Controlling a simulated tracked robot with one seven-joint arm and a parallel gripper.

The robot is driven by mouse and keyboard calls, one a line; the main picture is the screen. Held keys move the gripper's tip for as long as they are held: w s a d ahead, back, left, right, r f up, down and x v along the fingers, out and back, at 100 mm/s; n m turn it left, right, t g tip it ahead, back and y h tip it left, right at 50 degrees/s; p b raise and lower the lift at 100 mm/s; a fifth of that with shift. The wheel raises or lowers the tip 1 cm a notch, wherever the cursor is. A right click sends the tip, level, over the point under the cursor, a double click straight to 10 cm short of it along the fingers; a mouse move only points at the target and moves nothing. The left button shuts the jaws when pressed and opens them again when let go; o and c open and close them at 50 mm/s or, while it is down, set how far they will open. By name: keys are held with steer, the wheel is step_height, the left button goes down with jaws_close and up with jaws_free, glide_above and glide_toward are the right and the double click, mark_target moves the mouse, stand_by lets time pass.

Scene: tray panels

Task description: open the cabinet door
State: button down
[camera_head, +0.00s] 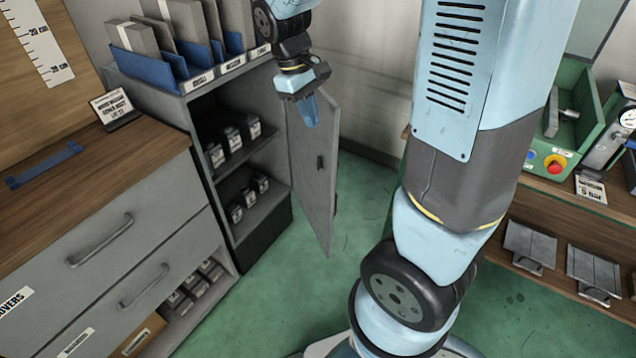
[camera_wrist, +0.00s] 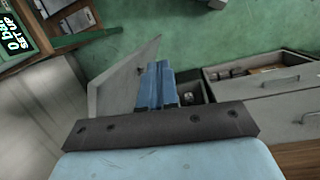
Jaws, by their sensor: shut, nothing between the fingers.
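The grey cabinet (camera_head: 199,109) stands left of centre in the head view. Its door (camera_head: 318,190) is swung wide open, hinged on the right side, and the shelves inside show. A small dark handle or latch (camera_head: 320,163) sits on the door face. My gripper (camera_head: 310,112) is at the top of the open door, pointing down, with its blue fingers shut and empty. In the wrist view the blue fingers (camera_wrist: 157,84) are together, and the door (camera_wrist: 118,78) is just left of them. I cannot tell whether the fingers touch the door.
Several small boxes (camera_head: 233,138) stand on the cabinet shelves. A drawer unit (camera_head: 110,240) with a wooden top is at the left. A green machine and red button (camera_head: 553,164) are on a bench at the right. Green floor (camera_head: 340,270) is clear beyond the door.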

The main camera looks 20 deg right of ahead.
steer(key=w+a+f+n+g+h, duration=0.1)
steer(key=w+a+f+n+h, duration=0.2)
steer(key=f, duration=0.5)
steer(key=w+a+f+n+g+h, duration=0.2)
steer(key=f+h, duration=0.1)
steer(key=f, duration=0.5)
steer(key=n+t+h, duration=0.5)
steer(key=n+h, duration=0.3)
steer(key=h, duration=0.2)
glide_toward(328, 180)
steer(key=d, duration=0.6)
steer(key=shift+d+r, duration=0.2)
steer(key=shift+d, duration=0.2)
steer(key=shift+t, duration=0.3)
